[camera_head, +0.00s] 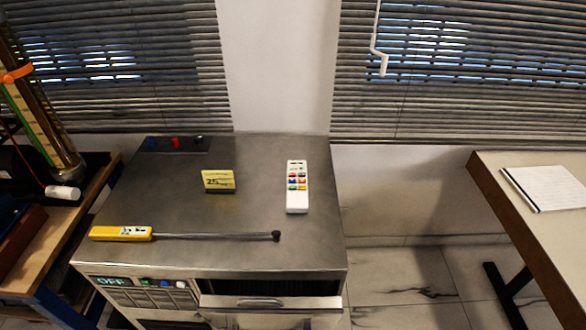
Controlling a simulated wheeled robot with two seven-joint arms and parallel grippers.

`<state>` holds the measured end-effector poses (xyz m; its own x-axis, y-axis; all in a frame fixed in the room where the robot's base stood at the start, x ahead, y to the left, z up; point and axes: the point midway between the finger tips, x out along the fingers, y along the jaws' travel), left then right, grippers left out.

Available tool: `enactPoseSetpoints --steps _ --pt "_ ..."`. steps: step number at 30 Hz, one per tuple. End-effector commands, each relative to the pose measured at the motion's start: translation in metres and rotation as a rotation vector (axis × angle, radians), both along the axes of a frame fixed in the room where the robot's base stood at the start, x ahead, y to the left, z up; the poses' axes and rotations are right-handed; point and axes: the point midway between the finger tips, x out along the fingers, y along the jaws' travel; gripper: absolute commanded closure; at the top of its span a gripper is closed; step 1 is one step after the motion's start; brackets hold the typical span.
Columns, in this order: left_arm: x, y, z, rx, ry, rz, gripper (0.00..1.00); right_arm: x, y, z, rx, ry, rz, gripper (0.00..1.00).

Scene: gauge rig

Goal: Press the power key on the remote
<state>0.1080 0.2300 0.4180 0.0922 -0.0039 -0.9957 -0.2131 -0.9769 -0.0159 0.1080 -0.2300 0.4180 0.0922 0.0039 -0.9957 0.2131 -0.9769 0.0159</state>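The remote (297,187) is white, with several coloured keys on its upper half. It lies flat on the right side of the metal rig's top (250,215), its long side running from front to back. I cannot tell which of its small keys is the power key. Neither of my grippers shows in the head view, and nothing touches or covers the remote.
A yellow block marked 25 (218,181) stands left of the remote. A yellow-handled rod (185,235) lies across the front of the rig top. Knobs (175,143) sit at the back left. A table with a notepad (546,188) stands at the right, across a gap.

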Motion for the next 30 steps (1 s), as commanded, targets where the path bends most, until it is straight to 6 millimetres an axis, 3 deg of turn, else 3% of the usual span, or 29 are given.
enactPoseSetpoints --steps 13,21,30 --pt "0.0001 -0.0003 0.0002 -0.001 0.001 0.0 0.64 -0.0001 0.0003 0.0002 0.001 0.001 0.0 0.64" --pt "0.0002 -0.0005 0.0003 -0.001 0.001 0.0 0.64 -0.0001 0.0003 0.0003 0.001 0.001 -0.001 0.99" --pt "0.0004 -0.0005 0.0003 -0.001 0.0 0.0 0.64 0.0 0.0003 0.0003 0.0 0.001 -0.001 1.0"
